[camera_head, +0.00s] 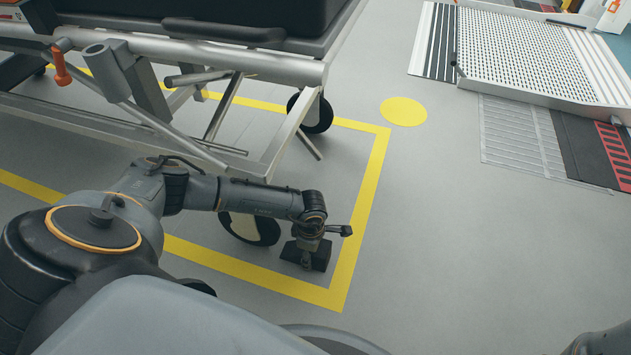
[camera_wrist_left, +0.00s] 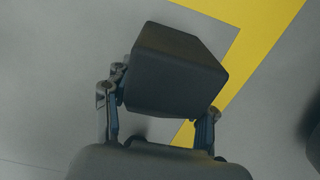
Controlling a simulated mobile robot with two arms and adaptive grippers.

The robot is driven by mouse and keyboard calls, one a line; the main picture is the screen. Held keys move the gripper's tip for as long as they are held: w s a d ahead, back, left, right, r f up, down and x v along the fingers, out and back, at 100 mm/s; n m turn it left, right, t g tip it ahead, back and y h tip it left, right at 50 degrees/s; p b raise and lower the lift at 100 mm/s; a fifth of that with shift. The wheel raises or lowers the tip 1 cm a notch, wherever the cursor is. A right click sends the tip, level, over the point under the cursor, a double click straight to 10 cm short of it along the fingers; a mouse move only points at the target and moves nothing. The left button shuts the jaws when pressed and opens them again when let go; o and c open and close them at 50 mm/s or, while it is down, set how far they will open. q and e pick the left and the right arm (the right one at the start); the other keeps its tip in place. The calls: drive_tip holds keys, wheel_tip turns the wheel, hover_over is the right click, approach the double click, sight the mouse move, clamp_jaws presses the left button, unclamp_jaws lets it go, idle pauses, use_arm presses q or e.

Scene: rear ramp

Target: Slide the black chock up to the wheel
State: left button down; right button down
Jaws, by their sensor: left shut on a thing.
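The black chock (camera_head: 319,257) is a dark block on the grey floor, inside the corner of the yellow line. My left gripper (camera_head: 307,257) reaches down onto it and is shut on it. In the left wrist view the chock (camera_wrist_left: 178,72) sits between the two fingers of the gripper (camera_wrist_left: 160,98). The wheel (camera_head: 264,229), a black tyre with a pale hub under the stretcher, stands just left of the chock with a small gap. My arm hides the wheel's upper part. My right gripper is not in view.
The stretcher (camera_head: 215,47) with its metal frame stands above and left. Another black wheel (camera_head: 318,113) is farther back. A yellow floor line (camera_head: 362,220) runs close to the chock's right. A ramp (camera_head: 530,50) lies at the upper right. The floor right of the line is clear.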

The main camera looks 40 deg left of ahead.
use_arm(q)
drive_tip(key=shift+s+a+f, duration=0.1)
drive_tip(key=shift+s+a, duration=0.1)
drive_tip(key=shift+a, duration=0.35)
drive_tip(key=shift+s+a, duration=0.2)
drive_tip(key=shift+a, duration=0.3)
drive_tip(key=shift+c, duration=1.8)
unclamp_jaws()
drive_tip(key=shift+w+d, duration=0.1)
